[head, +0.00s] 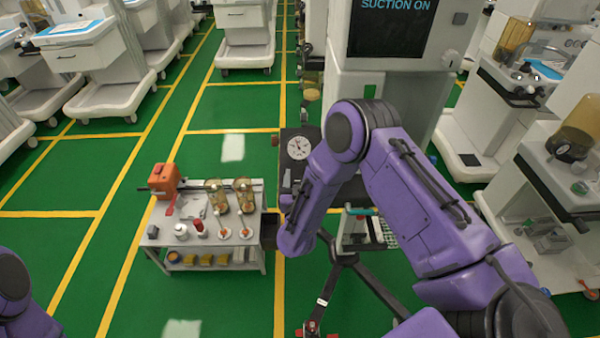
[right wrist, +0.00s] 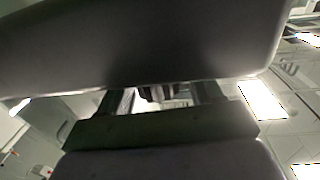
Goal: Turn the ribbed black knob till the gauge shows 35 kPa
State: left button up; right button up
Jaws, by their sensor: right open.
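The round white-faced gauge (head: 299,148) sits on a dark panel of the cart in front of me. Its needle shows, but the reading is too small to make out. My right gripper (head: 269,231) is a dark shape at the end of the purple forearm, below the gauge and beside the small table. In the right wrist view its two jaws are open, one large above and one below. A dark ribbed piece (right wrist: 157,92), which looks like the ribbed black knob, shows in the gap between them. Whether the jaws touch it, I cannot tell. My left gripper is out of view.
A grey side table (head: 190,240) holds an orange case (head: 164,180), amber jars (head: 244,194) and small bottles. A screen (head: 392,25) above reads "SUCTION ON". My right arm hides part of the cart.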

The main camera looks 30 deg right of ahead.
jog(key=shift+w+d, duration=0.3)
jog(key=shift+w, duration=0.15)
jog(key=c, duration=1)
jog(key=shift+o, duration=0.2)
jog(key=shift+f+m+g+h+b, duration=0.1)
jog(key=shift+m+g+h+b, duration=0.25)
jog(key=shift+h, duration=0.15)
jog(key=shift+s+m+g+h, duration=0.1)
jog(key=shift+m+g+h, duration=0.25)
jog(key=shift+h, duration=0.15)
jog(key=o, duration=1)
jog(key=shift+c, duration=0.2)
